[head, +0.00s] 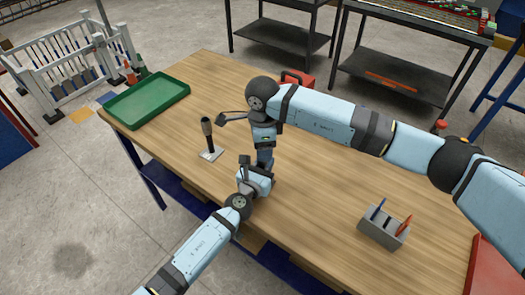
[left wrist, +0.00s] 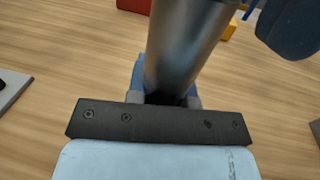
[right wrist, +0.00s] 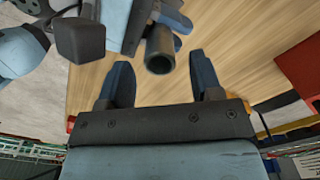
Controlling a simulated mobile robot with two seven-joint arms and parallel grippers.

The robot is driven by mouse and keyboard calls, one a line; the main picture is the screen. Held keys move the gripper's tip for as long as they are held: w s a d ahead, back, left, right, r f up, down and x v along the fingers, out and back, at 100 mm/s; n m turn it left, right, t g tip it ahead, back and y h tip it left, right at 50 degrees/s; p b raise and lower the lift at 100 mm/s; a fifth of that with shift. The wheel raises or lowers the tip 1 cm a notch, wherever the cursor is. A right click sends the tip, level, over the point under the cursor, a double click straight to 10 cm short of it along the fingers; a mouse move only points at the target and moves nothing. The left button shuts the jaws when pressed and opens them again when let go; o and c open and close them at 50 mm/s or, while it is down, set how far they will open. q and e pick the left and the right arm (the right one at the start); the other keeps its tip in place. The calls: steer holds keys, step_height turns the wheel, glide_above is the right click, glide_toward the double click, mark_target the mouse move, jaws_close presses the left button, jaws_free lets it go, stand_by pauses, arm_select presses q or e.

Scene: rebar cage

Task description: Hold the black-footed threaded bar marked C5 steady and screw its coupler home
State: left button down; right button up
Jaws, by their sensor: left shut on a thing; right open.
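A grey metal cylinder (left wrist: 180,45), which looks like the bar's coupler, stands between the fingers of my left gripper (left wrist: 165,98), which is shut on it or on the bar just below. In the right wrist view the coupler's open round end (right wrist: 160,58) faces the camera. My right gripper (right wrist: 160,82) is open, and the coupler end shows just beyond the gap between its fingertips, apart from both. In the head view my right gripper (head: 264,146) is above my left gripper (head: 262,172); together they hide most of the bar. The foot and C5 mark are not visible.
Another dark bar with a cylinder on top (head: 208,132) stands on a grey plate (head: 212,155) to the left. A green tray (head: 146,101) lies at the far left. A grey caddy (head: 384,228) and red bin (head: 490,272) are right. The wooden table's middle right is clear.

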steer(key=shift+c, duration=0.5)
steer(key=n, duration=0.2)
steer(key=r+n, duration=0.1)
steer(key=n, duration=0.3)
steer(key=shift+r, duration=0.3)
steer(key=n, duration=0.2)
steer(key=r+n, duration=0.1)
steer(key=n, duration=0.3)
steer(key=r+n, duration=0.1)
steer(key=shift+n, duration=0.4)
steer(key=shift+f, duration=0.1)
steer(key=shift+f, duration=4)
